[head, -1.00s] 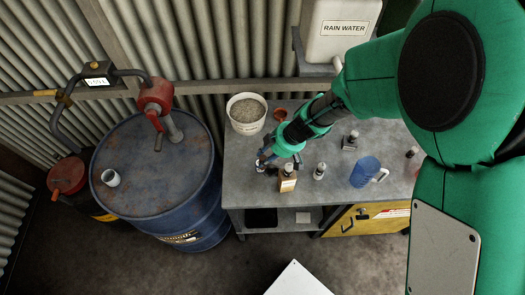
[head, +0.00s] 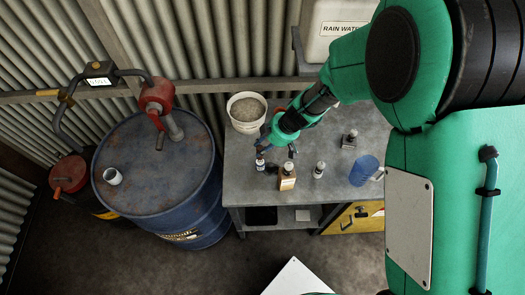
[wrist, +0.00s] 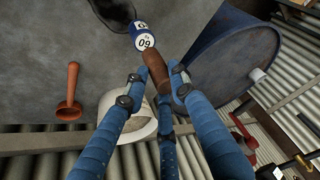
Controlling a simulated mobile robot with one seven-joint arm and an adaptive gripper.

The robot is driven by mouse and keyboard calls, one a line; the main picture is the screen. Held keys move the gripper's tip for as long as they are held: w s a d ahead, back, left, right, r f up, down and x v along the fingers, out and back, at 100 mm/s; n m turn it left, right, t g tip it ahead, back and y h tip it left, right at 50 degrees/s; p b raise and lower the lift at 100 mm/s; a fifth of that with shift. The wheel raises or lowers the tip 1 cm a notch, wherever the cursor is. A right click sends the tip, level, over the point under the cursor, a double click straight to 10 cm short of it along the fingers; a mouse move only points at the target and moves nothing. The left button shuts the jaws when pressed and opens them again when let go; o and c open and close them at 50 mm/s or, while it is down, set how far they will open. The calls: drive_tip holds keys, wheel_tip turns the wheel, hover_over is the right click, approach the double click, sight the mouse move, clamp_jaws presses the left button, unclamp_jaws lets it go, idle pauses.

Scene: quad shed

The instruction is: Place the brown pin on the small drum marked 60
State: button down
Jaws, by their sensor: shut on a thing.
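The small drum marked 60 (wrist: 144,36), blue and white, stands on the grey workbench (head: 240,185). It also shows in the head view (head: 260,165), near the bench's front left. The brown pin (wrist: 155,68) is between the fingers of my gripper (wrist: 157,76), which is shut on it. The pin's far end overlaps the drum's edge in the wrist view; I cannot tell whether they touch. In the head view my gripper (head: 272,150) is just behind the drum, and the pin is not clear there.
A brown bottle (head: 287,178) stands right of the drum, with a small bottle (head: 319,170) and a blue jug (head: 364,171) farther right. A white bucket (head: 246,112) is behind. A large blue barrel (head: 155,165) stands left of the bench. A reddish funnel (wrist: 70,95) shows in the wrist view.

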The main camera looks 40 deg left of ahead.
drive_tip(key=shift+f+p, duration=0.3)
drive_tip(key=shift+f, duration=1.2)
drive_tip(key=shift+f, duration=0.1)
drive_tip(key=c, duration=1.4)
unclamp_jaws()
drive_tip(key=shift+c, duration=0.2)
drive_tip(key=b+v, duration=0.1)
drive_tip(key=v, duration=1.1)
drive_tip(key=shift+b, duration=0.35)
drive_tip(key=shift+w, duration=0.1)
